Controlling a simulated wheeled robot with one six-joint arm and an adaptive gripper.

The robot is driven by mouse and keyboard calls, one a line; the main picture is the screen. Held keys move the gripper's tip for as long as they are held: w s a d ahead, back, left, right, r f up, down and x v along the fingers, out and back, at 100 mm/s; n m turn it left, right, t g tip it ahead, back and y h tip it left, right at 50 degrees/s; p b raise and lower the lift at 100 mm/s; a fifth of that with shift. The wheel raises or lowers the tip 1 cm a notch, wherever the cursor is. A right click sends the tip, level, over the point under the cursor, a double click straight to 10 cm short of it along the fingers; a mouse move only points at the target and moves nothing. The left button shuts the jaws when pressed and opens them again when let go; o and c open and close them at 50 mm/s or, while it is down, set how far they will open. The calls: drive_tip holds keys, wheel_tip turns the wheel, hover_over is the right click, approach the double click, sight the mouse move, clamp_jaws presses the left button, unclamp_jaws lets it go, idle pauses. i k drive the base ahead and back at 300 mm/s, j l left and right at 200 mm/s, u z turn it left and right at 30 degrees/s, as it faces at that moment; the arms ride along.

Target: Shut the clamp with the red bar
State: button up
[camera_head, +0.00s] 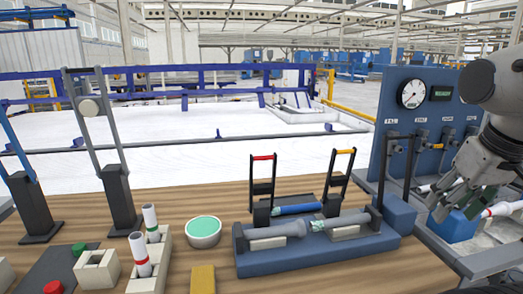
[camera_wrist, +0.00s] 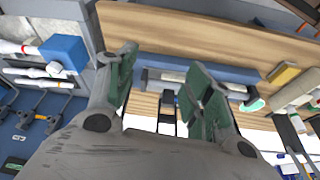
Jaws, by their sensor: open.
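The clamp with the red bar (camera_head: 263,157) is a black frame standing upright behind the left half of the blue fixture (camera_head: 320,255). A similar upright clamp with an orange bar (camera_head: 345,151) stands to its right. A grey pipe (camera_head: 285,229) and a pipe with a speckled end (camera_head: 340,220) lie in the fixture. My gripper (camera_head: 459,206) is open and empty at the far right, well apart from both clamps. In the wrist view my gripper (camera_wrist: 163,88) shows spread green fingers with the fixture beyond; I cannot make out the red bar there.
A blue gauge panel (camera_head: 425,105) stands behind my arm, with a blue block (camera_head: 398,213) at the table's right. A bowl with green contents (camera_head: 204,231), a yellow block (camera_head: 203,279) and tall black posts (camera_head: 119,200) are at the left. A blue pipe (camera_head: 297,209) lies behind the fixture.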

sight(260, 188)
drive_tip(key=k+j, duration=0.15)
drive_tip(key=j, duration=0.25)
drive_tip(key=k+j+z, duration=0.1)
drive_tip(key=j, duration=0.25)
drive_tip(key=k+j, duration=0.25)
drive_tip(key=j, duration=0.15)
drive_tip(key=k+j+z, duration=0.15)
drive_tip(key=j, duration=0.25)
